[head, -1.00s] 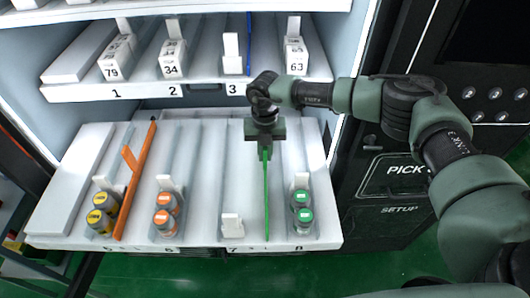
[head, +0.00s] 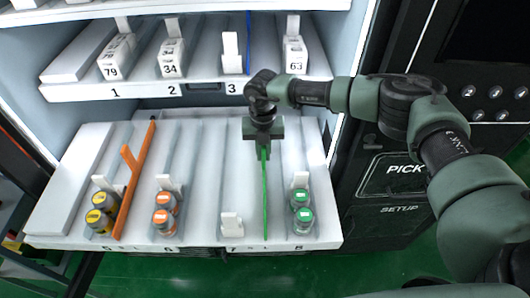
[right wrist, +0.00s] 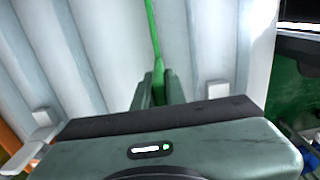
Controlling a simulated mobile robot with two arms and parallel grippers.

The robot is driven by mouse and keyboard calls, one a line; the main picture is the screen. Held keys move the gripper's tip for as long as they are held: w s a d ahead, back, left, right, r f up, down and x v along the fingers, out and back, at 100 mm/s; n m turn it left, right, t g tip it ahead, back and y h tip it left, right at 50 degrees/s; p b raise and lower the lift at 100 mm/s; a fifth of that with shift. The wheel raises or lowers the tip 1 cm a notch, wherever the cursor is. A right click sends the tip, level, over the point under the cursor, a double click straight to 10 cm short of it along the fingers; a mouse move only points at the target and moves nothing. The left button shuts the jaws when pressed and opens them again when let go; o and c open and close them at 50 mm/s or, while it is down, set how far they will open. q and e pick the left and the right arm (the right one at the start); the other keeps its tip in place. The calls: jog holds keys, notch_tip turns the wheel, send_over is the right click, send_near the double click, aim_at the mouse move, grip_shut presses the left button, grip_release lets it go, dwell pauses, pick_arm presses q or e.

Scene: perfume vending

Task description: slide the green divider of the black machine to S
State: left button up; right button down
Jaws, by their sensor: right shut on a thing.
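The green divider (head: 265,190) stands on the pulled-out lower shelf (head: 92,150) of the black machine (head: 385,195), between the lane marked 7 and the lane with green-capped bottles. My right gripper (head: 263,148) is shut on the rear part of the divider, which runs from it toward the shelf's front edge. In the right wrist view the divider (right wrist: 153,35) rises from between the fingers. Small marks show on the front edge below it, but I cannot read an S among them. My left gripper is not in view.
Green-capped bottles (head: 302,212) stand just right of the divider, and a white pusher (head: 231,225) stands to its left in an otherwise empty lane. Orange-capped bottles (head: 165,212) and an orange divider (head: 133,185) are further left. The upper shelf (head: 205,92) lies behind.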

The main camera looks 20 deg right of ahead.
jog(key=a+b, duration=0.1)
jog(key=a, duration=0.1)
jog(key=w+a, duration=0.1)
jog(key=a, duration=0.1)
jog(key=shift+w+a+r+b, duration=0.1)
jog(key=shift+a+b, duration=0.1)
jog(key=shift+b, duration=0.15)
jog(key=c, duration=1.8)
grip_release()
jog(key=o, duration=0.3)
jog(key=shift+a, duration=0.1)
jog(key=shift+o, duration=0.2)
jog(key=shift+a, duration=0.15)
